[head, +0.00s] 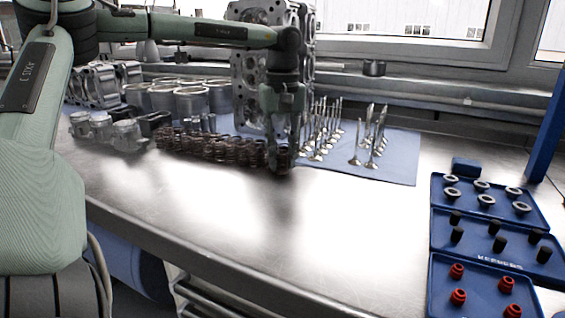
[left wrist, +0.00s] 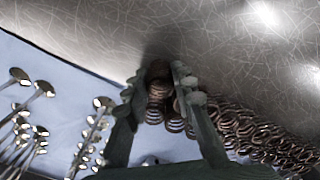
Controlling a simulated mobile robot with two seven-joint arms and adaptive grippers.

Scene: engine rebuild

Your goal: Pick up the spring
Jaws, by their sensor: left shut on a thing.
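My left gripper (head: 283,160) points down at the right end of a row of coppery valve springs (head: 215,148) on the metal bench. In the left wrist view its two fingers (left wrist: 156,90) are closed around a dark copper spring (left wrist: 157,72) at the end of the row. Other springs (left wrist: 255,135) of the row stand close beside the right finger. The fingers hide part of the held spring, and I cannot tell whether it is clear of the bench. My right gripper is not in view.
Shiny valves (head: 322,140) stand on a blue mat (head: 400,165) just right of my left gripper. Cylinder liners (head: 190,102) and a cylinder head (head: 250,70) stand behind. Blue trays (head: 440,222) with small parts lie at the right. The bench front is clear.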

